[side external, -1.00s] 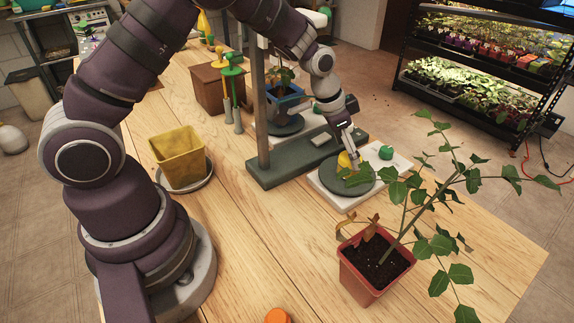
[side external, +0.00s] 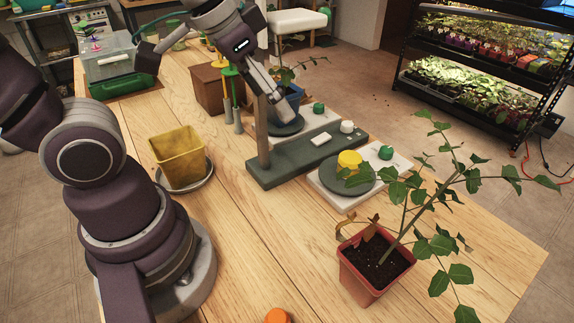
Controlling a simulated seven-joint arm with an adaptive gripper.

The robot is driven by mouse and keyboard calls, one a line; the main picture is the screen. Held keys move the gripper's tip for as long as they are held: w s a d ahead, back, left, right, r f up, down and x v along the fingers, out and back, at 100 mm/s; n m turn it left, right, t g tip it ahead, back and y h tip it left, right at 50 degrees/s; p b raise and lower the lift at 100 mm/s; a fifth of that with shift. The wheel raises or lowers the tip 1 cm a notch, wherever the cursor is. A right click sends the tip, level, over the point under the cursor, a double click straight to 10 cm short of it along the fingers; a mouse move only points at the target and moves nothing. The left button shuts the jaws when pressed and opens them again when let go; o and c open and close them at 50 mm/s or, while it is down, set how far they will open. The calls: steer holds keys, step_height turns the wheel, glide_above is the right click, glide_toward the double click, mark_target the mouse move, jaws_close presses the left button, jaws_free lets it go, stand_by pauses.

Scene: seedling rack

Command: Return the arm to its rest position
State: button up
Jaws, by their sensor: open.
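My gripper (side external: 277,106) hangs above the table toward the back, pointing down and to the right. Its jaws are open and nothing shows between them. It overlaps the blue pot (side external: 293,92) with its small plant in the picture; I cannot tell how close they are. My arm is raised and bent back to the left. A yellow round piece (side external: 349,159) sits on the dark green disc (side external: 362,186) of the nearer white plate (side external: 330,196), apart from my gripper.
A grey-green base (side external: 275,175) with an upright post stands mid-table. A yellow pot (side external: 178,158) on a saucer is at left, a red pot (side external: 365,285) with a leafy plant at front right. A brown box (side external: 208,92) and a clear-lidded case (side external: 112,70) stand behind.

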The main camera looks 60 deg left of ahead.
steer(key=s, duration=0.2)
steer(key=s+n, duration=0.1)
steer(key=shift+s+a+f+y, duration=0.3)
steer(key=shift+s+f+y, duration=0.05)
steer(key=shift+y, duration=0.05)
